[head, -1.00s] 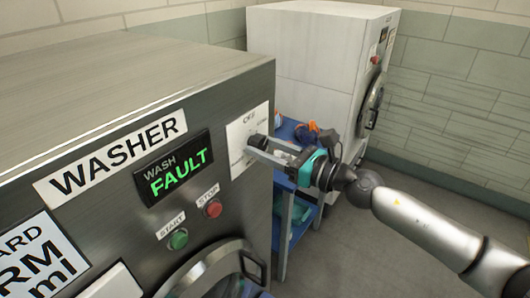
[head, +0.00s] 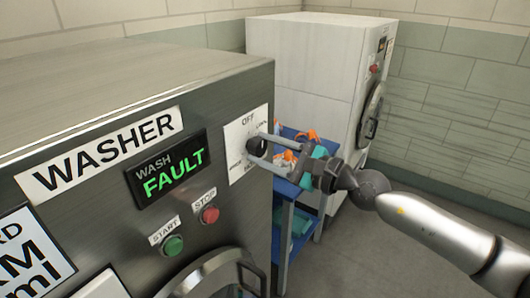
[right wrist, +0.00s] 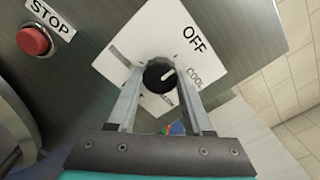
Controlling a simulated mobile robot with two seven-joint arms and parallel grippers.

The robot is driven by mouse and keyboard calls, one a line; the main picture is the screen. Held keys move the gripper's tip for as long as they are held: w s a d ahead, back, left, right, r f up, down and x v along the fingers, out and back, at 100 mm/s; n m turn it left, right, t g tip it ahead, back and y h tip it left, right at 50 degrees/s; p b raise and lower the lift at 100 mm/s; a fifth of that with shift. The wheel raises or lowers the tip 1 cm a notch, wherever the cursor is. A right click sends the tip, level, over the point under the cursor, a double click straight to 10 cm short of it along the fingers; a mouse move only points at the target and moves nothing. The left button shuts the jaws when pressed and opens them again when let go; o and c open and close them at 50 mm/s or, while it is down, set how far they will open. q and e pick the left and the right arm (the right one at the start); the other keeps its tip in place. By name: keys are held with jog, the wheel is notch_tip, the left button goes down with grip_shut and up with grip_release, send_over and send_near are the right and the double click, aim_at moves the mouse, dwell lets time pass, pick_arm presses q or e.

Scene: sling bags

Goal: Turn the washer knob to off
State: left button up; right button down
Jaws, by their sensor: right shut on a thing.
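The black round washer knob (head: 257,146) sits on a white dial plate (head: 235,132) at the right end of the steel washer's front. It also shows in the right wrist view (right wrist: 159,75), where its white mark points right and slightly up, between the OFF and COOL labels and nearer COOL. My right gripper (head: 261,147) is shut on the knob, one finger on each side. The other dial labels are partly hidden by the fingers. My left gripper is not in view.
The washer's display (head: 169,168) reads WASH FAULT. A green start button (head: 172,245) and a red stop button (head: 210,215) sit below it. A blue cart (head: 285,190) with orange items stands beside the washer, behind my gripper. A white machine (head: 305,75) stands farther back.

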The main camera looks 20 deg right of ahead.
jog(key=shift+n, duration=0.3)
jog(key=shift+c, duration=1.5)
grip_release()
jog(key=b+v, duration=0.2)
jog(key=v, duration=0.1)
jog(key=b+v, duration=0.2)
jog(key=shift+s+f, duration=0.1)
jog(key=shift+f, duration=0.25)
jog(key=b, duration=0.5)
send_near(263, 152)
jog(key=shift+r+v, duration=0.15)
jog(key=shift+v, duration=1.3)
jog(key=shift+r+v, duration=0.15)
jog(key=shift+v, duration=1.3)
